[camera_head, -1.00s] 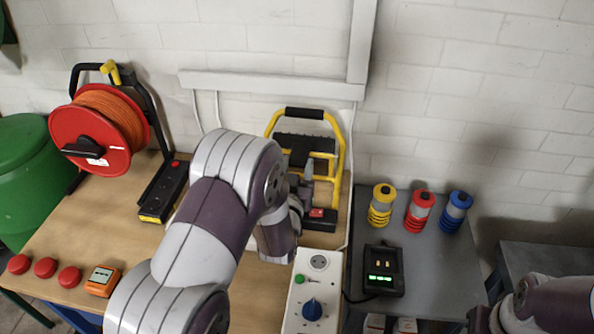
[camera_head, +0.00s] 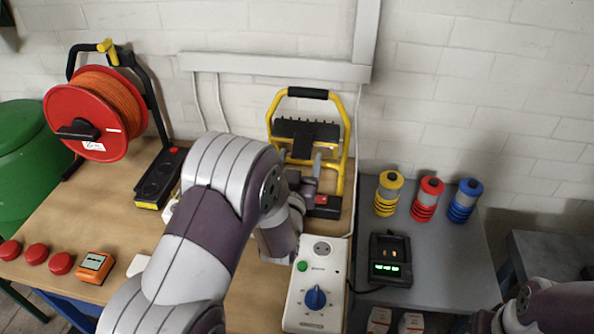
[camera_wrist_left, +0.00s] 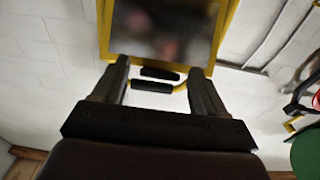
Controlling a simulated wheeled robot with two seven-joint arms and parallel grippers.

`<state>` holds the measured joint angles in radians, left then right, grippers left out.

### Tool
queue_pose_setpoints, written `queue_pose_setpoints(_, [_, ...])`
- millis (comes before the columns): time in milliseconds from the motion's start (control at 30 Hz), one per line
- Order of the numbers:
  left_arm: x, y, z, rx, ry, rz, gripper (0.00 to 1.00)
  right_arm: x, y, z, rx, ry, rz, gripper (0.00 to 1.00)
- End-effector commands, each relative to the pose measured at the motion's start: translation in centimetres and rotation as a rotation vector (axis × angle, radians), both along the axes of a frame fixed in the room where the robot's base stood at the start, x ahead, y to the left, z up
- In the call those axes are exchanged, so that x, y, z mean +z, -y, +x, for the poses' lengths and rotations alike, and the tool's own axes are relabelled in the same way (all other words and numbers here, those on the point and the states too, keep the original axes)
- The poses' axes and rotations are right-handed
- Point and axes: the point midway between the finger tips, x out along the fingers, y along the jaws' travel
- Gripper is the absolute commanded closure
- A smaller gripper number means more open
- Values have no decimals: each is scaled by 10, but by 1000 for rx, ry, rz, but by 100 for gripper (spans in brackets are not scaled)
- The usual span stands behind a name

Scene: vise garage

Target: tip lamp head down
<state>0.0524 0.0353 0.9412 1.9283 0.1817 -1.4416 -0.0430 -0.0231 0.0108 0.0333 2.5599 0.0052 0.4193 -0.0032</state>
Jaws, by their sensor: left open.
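The work lamp stands at the back of the wooden bench, with a yellow tube frame (camera_head: 345,135) and a black finned head (camera_head: 298,130) in the head view. My left gripper (camera_head: 314,172) is in front of the lamp, low by its head; my arm partly hides the lamp's lower left. In the left wrist view, the open fingers (camera_wrist_left: 160,72) point toward a yellow-rimmed glass panel (camera_wrist_left: 165,30). A black grip on a yellow bar (camera_wrist_left: 152,86) shows between the fingers; I cannot tell if they touch it. My right gripper is not seen, only part of that arm.
A red cable reel (camera_head: 95,115) and power strip (camera_head: 162,178) stand left. A white control box (camera_head: 316,285) is in front of the lamp. A charger (camera_head: 390,260) and yellow, red and blue cylinders (camera_head: 425,200) stand on the grey table right. The wall is close behind.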

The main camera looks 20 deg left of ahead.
Motion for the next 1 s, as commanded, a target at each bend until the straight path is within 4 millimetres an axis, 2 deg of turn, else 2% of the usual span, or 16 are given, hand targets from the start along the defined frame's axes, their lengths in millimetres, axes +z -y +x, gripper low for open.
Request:
queue_pose_setpoints(133, [-3,5,-21,-1,0,0,28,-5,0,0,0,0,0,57])
queue_pose_setpoints(400, [-11,20,-81,-3,-4,-2,28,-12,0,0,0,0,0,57])
queue_pose_setpoints(533, [-13,25,-101,-3,-3,0,28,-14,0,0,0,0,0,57])
queue_pose_setpoints(700, [-14,28,-117,-1,-4,-1,28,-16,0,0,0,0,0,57])
queue_pose_setpoints(1000, [-14,28,-120,0,-3,-1,28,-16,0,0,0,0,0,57])
